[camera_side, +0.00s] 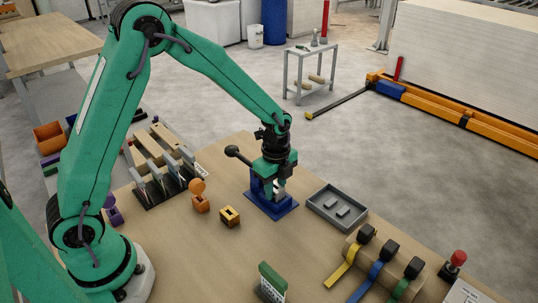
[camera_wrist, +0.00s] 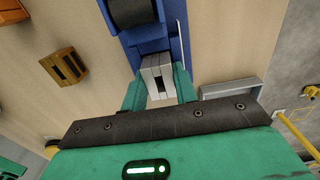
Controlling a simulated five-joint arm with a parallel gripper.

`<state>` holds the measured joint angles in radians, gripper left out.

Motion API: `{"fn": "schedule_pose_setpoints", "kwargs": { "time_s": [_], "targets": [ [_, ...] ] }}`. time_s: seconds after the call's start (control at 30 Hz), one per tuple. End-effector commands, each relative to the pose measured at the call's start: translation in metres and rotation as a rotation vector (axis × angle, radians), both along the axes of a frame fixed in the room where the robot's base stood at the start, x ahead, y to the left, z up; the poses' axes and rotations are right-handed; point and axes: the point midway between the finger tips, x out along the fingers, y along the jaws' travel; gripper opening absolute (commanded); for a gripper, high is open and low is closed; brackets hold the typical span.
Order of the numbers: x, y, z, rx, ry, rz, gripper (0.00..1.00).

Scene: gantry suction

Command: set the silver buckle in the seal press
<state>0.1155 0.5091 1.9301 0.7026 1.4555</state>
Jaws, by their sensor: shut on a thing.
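The silver buckle (camera_wrist: 157,72) is a small grey block with a dark slot, between the green fingers of my gripper (camera_wrist: 160,88) in the wrist view. My gripper (camera_side: 276,186) is shut on it. The seal press (camera_side: 272,208) has a blue base and a black-knobbed lever, and stands near the table's far edge. In the wrist view, its blue body (camera_wrist: 148,40) lies just beyond the buckle. In the side view my gripper is at the press, partly hiding it. I cannot tell whether the buckle touches the press.
A grey tray (camera_side: 322,207) with small grey pieces stands right of the press. A yellow-orange slotted block (camera_side: 230,217) and an orange stand (camera_side: 200,203) are to its left. The front-middle wood is mostly clear.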

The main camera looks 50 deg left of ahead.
Motion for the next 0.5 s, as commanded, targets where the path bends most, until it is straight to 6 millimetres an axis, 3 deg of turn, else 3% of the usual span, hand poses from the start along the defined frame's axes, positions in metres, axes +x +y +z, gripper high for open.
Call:
{"fn": "schedule_pose_setpoints", "kwargs": {
  "time_s": [0.5],
  "targets": [
    [0.0004, -0.0001, 0.0090, 0.000, -0.002, 0.000, 0.05]
  ]
}}
